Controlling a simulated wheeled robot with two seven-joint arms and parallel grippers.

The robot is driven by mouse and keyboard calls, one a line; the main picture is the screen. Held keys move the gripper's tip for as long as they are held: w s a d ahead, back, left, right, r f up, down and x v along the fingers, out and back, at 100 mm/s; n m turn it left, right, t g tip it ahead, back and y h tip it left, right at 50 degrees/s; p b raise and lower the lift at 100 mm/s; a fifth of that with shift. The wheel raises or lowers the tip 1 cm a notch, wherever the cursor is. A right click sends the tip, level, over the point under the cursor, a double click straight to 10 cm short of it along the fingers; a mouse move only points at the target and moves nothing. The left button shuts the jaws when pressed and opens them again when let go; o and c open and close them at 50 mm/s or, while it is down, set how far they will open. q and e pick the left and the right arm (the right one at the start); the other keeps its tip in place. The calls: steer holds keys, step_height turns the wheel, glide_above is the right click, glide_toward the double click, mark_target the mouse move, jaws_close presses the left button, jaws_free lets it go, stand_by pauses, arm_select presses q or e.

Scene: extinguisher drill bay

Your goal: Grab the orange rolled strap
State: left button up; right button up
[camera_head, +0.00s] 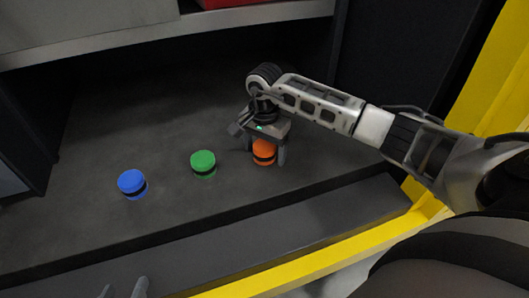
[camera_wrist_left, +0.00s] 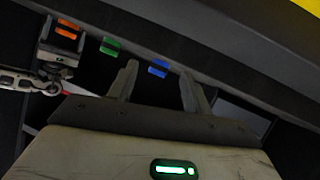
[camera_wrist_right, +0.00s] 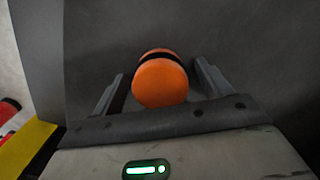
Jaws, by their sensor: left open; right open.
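The orange rolled strap (camera_head: 264,152) with a black band stands on the dark grey shelf in the head view. My right gripper (camera_head: 267,158) is over it, with its fingers on either side of the strap. In the right wrist view the orange strap (camera_wrist_right: 160,82) sits between the open fingers of my right gripper (camera_wrist_right: 160,80), with gaps visible at both sides. My left gripper (camera_head: 124,288) shows only its fingertips at the bottom edge of the head view. In the left wrist view, my left gripper (camera_wrist_left: 158,80) is open and empty, well away from the strap (camera_wrist_left: 66,31).
A green rolled strap (camera_head: 203,164) stands left of the orange one, and a blue rolled strap (camera_head: 132,184) stands further left. A yellow edge (camera_head: 300,271) runs along the front. A shelf board (camera_head: 170,32) crosses above. The shelf floor behind the straps is clear.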

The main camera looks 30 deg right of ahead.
steer(key=shift+r, duration=0.1)
steer(key=c, duration=1.2)
